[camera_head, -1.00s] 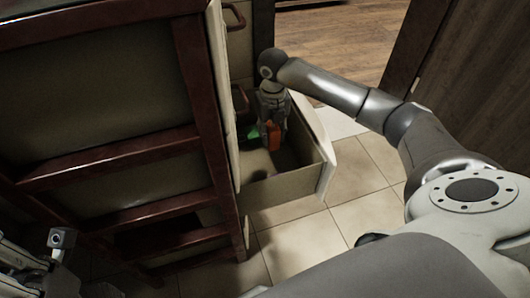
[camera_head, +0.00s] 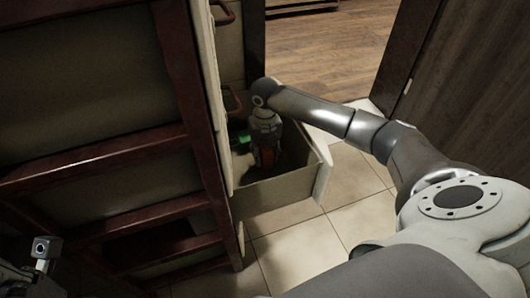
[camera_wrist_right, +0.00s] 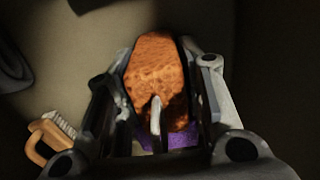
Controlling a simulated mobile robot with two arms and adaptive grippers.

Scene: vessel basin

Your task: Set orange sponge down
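The orange sponge (camera_head: 267,157) is between the fingers of my right gripper (camera_head: 266,150), low inside the open drawer (camera_head: 280,190). In the right wrist view the sponge (camera_wrist_right: 158,75) fills the space between the two fingers of the right gripper (camera_wrist_right: 162,85), which look closed on its sides. Whether the sponge touches the drawer floor I cannot tell. Part of my left arm (camera_head: 42,250) shows at the lower left; its fingers cannot be made out.
A green thing (camera_head: 240,140) lies in the drawer's back left. In the wrist view a brush with a wooden handle (camera_wrist_right: 45,140) lies at left, a purple thing (camera_wrist_right: 180,140) by the sponge, and a dark thing (camera_wrist_right: 12,70) at the left edge. A dark red wooden frame (camera_head: 190,110) stands left of the drawer.

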